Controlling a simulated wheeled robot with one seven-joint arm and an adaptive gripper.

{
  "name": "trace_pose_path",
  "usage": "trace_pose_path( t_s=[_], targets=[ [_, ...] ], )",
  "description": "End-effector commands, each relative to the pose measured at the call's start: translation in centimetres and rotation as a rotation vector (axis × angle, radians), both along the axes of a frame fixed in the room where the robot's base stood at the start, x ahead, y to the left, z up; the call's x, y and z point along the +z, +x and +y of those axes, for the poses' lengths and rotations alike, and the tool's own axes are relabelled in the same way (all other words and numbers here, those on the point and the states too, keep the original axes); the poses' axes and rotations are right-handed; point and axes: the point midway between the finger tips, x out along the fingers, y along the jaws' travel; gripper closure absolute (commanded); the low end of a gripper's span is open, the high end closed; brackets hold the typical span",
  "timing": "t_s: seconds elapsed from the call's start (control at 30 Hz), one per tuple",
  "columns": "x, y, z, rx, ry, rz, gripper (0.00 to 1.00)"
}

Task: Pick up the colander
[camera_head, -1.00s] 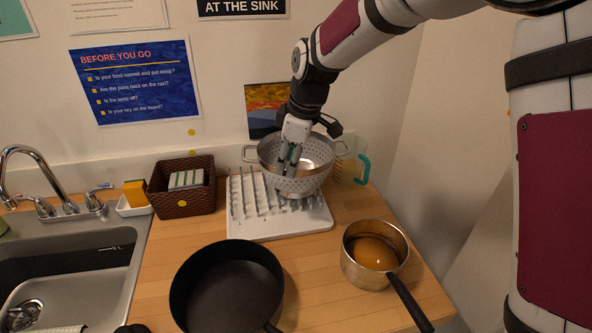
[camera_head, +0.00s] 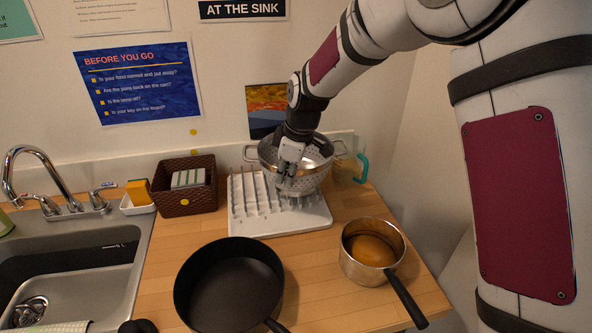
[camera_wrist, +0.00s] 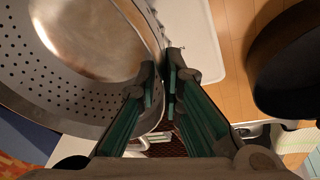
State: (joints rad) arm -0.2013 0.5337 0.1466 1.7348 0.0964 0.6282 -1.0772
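The colander (camera_head: 318,172) is a grey metal bowl with small holes and a loop handle on each side. It sits upright on the back right of the white drying rack (camera_head: 253,229). My gripper (camera_head: 284,184) is at the colander's near left side in the head view and partly hides it. In the wrist view, the colander (camera_wrist: 60,88) fills the left side. There my gripper (camera_wrist: 165,84) has its two fingers close together, with the colander's rim pinched between the pads.
A black frying pan (camera_head: 230,288) and a steel saucepan (camera_head: 357,267) with something orange-brown inside stand in front. A clear jug with a teal handle (camera_head: 363,168) is close behind right. A brown basket (camera_head: 187,207), yellow sponge (camera_head: 138,192) and sink (camera_head: 75,268) lie left.

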Motion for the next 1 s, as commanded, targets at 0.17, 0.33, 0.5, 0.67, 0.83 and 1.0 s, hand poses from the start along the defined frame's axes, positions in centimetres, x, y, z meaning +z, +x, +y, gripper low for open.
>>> trace_pose_path(
  t_s=[0.17,0.33,0.5,0.67,0.83,1.0],
  targets=[
    [0.2,0.1,0.0,0.0,0.001,-0.004,1.0],
    [0.2,0.1,0.0,0.0,0.001,-0.004,1.0],
    [0.7,0.2,0.0,0.0,0.002,-0.006,1.0],
    [2.0,0.2,0.0,-0.001,0.002,-0.006,1.0],
    [3.8,-0.6,-0.1,0.0,0.001,-0.004,1.0],
    [4.1,-4.2,-0.3,0.0,0.001,-0.004,1.0]
  ],
)
